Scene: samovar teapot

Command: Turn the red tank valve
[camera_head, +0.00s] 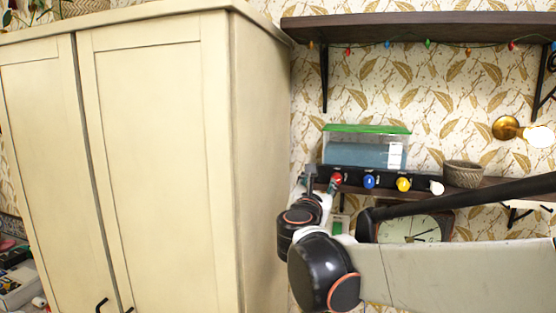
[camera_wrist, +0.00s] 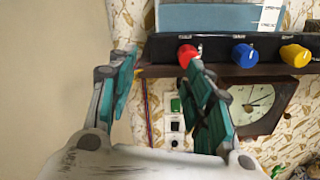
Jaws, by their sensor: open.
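The red tank valve (camera_head: 336,179) is the leftmost knob on a black strip below a green-lidded tank (camera_head: 366,154). In the wrist view the red valve (camera_wrist: 187,53) is just behind the tip of the right finger, which covers its lower part. My gripper (camera_wrist: 160,66) is open and empty, with its left finger apart from the valve, over the wall. I cannot tell whether the right finger touches the valve. In the head view my gripper (camera_head: 318,180) is at the left end of the strip.
A blue knob (camera_head: 369,181), a yellow knob (camera_head: 403,184) and a white knob (camera_head: 437,188) follow to the right. The strip and tank sit on a dark shelf (camera_wrist: 149,71). A tall cream cabinet (camera_head: 262,170) stands close on the left. A clock (camera_wrist: 257,103) hangs below the shelf.

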